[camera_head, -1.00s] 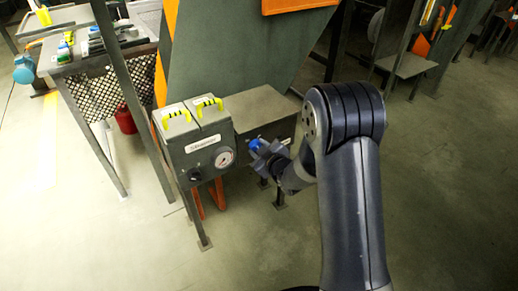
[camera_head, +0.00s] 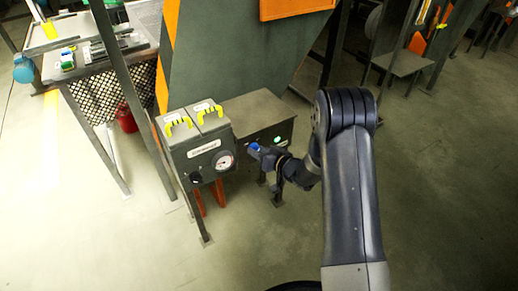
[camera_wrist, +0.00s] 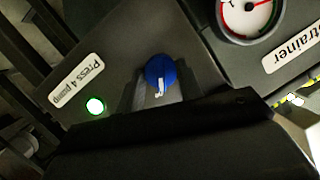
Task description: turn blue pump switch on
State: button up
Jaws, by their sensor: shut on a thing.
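The blue pump switch (camera_wrist: 159,70) is a round knob with a white pointer mark, on a dark panel in the wrist view. The pointer faces down in that picture. A white label reading "Press 4 pump" (camera_wrist: 82,82) and a lit green lamp (camera_wrist: 95,105) are left of it. My gripper (camera_wrist: 162,92) is shut on the knob, its dark fingers partly blending with the panel. In the head view my gripper (camera_head: 262,154) is at the grey box (camera_head: 250,107), the blue knob (camera_head: 254,146) at its tip. The lit green lamp (camera_head: 277,139) also shows there.
A grey cabinet (camera_head: 204,148) with yellow handles and a round gauge (camera_head: 223,160) stands just left of the box. The gauge (camera_wrist: 250,12) also shows close by in the wrist view. A mesh-sided table (camera_head: 98,65) is farther left.

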jog(key=shift+m+y, duration=0.3)
jog(key=shift+m, duration=0.2)
dwell(0.3)
jog(key=o, duration=1)
jog(key=p+v, duration=0.2)
jog(key=v, duration=0.8)
jog(key=shift+s+d+r+p, duration=0.1)
jog(key=shift+s+d+p, duration=0.1)
jog(key=shift+d+p, duration=0.15)
jog(key=shift+a, duration=0.1)
